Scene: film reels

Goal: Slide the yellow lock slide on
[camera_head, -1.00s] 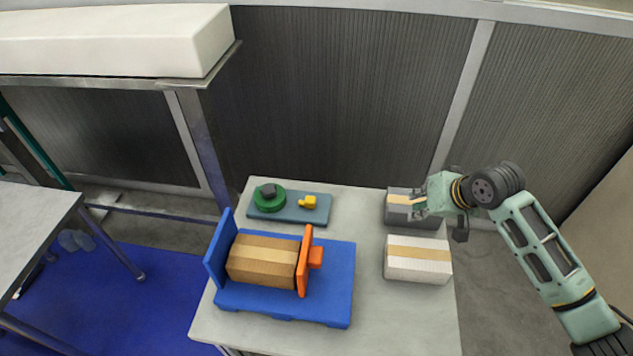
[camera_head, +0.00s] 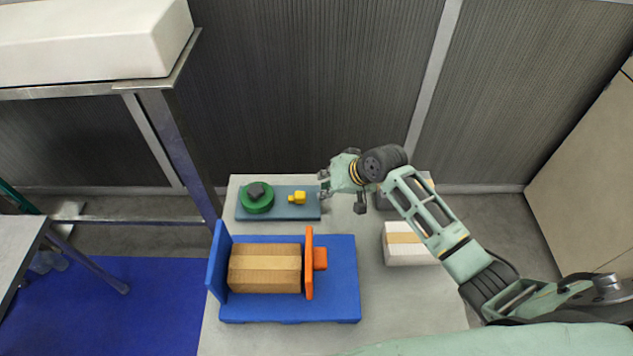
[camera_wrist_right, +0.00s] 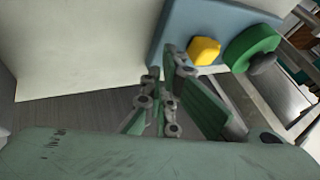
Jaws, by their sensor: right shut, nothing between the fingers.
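The small yellow lock slide (camera_head: 298,198) sits on a grey-blue plate (camera_head: 280,214) at the back of the table. Left of it on the same plate is a round green part (camera_head: 258,204) with a dark knob on top. My right gripper (camera_head: 323,188) is shut and empty, just right of the yellow slide and apart from it. In the right wrist view the yellow slide (camera_wrist_right: 203,51) is beyond and right of the fingers (camera_wrist_right: 168,72), with the green part (camera_wrist_right: 250,46) further right. My left gripper is not in view.
A blue tray (camera_head: 335,300) in front holds a cardboard box (camera_head: 265,270) against an orange plate (camera_head: 309,262). A white taped box (camera_head: 405,255) stands at the right. A grey box (camera_head: 424,182), partly hidden by my right arm, is behind it.

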